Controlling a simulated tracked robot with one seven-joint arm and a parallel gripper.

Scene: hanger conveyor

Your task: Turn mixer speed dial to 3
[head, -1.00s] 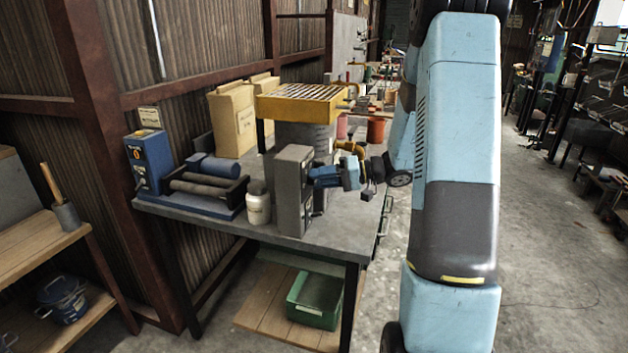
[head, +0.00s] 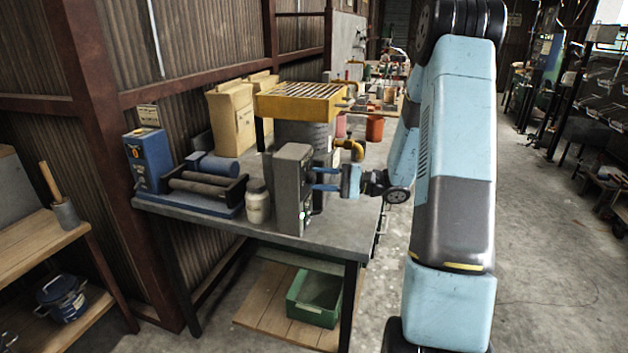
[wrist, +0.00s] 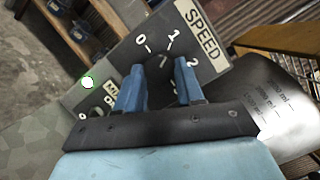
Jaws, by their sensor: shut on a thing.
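The mixer control box (head: 291,190) is an upright grey box near the front edge of the workbench. In the wrist view its face (wrist: 130,50) carries a SPEED label (wrist: 202,28) and the numerals 0, 1 and 2; the finger hides what follows. The dark speed dial (wrist: 158,72) lies between my two blue fingers, with a small pale mark near its upper edge. I cannot tell exactly which numeral the mark points at. My gripper (head: 318,179), also in the wrist view (wrist: 160,88), is shut on the dial. A lamp (wrist: 87,82) on the box glows white-green.
The workbench (head: 270,228) also holds a white jar (head: 257,205), a blue roller machine (head: 205,190) and a yellow grate (head: 300,100) above a grey drum. A yellow pipe (head: 349,147) is close above my gripper. A green bin (head: 314,300) is below. Floor at right is open.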

